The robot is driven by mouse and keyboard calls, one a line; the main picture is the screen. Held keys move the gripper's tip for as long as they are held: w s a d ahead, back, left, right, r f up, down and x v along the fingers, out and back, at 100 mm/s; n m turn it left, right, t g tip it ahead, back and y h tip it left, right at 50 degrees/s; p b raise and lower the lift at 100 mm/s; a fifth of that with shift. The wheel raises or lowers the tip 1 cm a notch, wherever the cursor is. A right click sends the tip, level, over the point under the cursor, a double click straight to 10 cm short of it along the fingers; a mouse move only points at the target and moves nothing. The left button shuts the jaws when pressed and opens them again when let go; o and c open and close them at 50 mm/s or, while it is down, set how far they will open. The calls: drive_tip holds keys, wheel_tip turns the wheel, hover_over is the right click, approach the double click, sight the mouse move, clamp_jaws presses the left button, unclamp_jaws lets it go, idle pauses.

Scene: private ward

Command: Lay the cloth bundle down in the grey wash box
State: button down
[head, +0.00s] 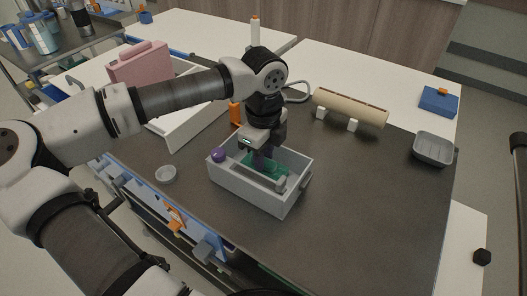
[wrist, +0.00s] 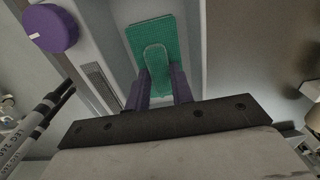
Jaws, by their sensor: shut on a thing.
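The grey wash box (head: 240,191) stands on the dark table top, open at the top, with a round purple piece (head: 218,155) at its left corner. My gripper (head: 263,164) points down inside the box walls. Its purple fingers are closed on the green cloth bundle (head: 279,171). In the wrist view the bundle (wrist: 152,38) shows as a green slab with a paler raised part between the fingers (wrist: 158,85). The bundle is within the box outline; whether its underside touches the box floor cannot be told.
A grey tray (head: 433,149) and a blue box (head: 438,102) are farther right. A pink case (head: 139,64) is at back left. The table's right front is clear.

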drive_tip(key=shift+f, duration=0.15)
drive_tip(key=c, duration=1.2)
unclamp_jaws()
drive_tip(key=shift+r, duration=0.2)
wheel_tip(320, 180, up, 12)
drive_tip(key=b, duration=0.1)
drive_tip(key=shift+b, duration=0.35)
